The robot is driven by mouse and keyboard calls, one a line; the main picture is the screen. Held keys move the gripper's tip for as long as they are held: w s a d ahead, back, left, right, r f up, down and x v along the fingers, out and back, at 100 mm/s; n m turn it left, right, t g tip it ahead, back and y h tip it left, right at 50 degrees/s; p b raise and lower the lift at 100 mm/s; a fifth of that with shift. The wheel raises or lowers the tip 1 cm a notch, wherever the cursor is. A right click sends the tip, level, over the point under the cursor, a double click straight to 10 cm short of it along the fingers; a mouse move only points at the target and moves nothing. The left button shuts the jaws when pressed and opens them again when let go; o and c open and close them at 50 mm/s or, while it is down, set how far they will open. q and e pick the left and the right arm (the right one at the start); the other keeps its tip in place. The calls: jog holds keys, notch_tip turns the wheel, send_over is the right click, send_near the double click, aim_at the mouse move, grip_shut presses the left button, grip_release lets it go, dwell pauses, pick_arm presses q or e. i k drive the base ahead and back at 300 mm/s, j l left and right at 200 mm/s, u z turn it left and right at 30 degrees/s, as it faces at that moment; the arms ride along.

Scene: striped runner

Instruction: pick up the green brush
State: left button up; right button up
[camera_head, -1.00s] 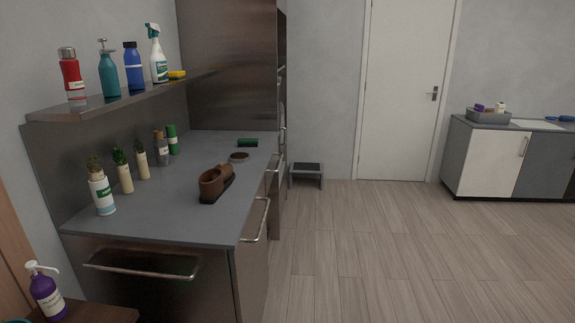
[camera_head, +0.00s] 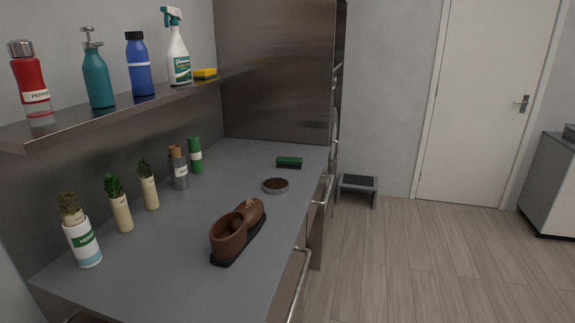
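The green brush (camera_head: 289,162) lies on the grey counter (camera_head: 190,236) near its far right end. It is a small block with a green top and a darker underside. It sits just beyond a round tin (camera_head: 275,185) with brown contents and apart from it. Neither of my grippers shows in the head view.
A brown shoe-like holder (camera_head: 238,230) on a dark base stands mid-counter. Potted plants, a green bottle (camera_head: 195,155) and a grey bottle (camera_head: 180,171) line the wall side. A shelf (camera_head: 130,110) with several bottles overhangs the counter. Open floor (camera_head: 400,262) lies to the right.

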aim_at(282, 163)
jog(key=u, duration=0.45)
jog(key=i+l+u, duration=0.15)
jog(key=l+u, duration=0.15)
jog(key=u, duration=0.15)
jog(key=i+l+u, duration=0.1)
jog(key=l+u, duration=0.7)
jog(key=u, duration=0.15)
jog(key=i, duration=0.05)
